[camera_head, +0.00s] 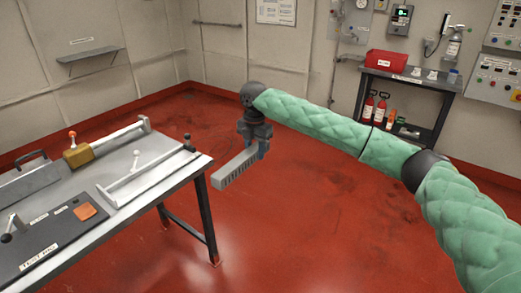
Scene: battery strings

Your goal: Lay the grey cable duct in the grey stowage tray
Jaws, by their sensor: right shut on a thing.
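The grey cable duct (235,169) is a slotted bar, held in the air just right of the table's right end. My right gripper (258,149) points down and is shut on the duct near its far right end. The duct's near left end sticks out towards the table, apart from it. A long pale grey shallow piece (148,182), which looks like the stowage tray, lies on the table near its right edge. I cannot tell for certain that this is the tray. My left gripper is not in view.
The metal table (150,214) holds a brass-coloured block with a red-knobbed lever (77,156), a dark test mat (50,237) with an orange square (85,211), and a black-handled box (30,178). A side bench with a red bin (386,61) stands far right. The red floor is clear.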

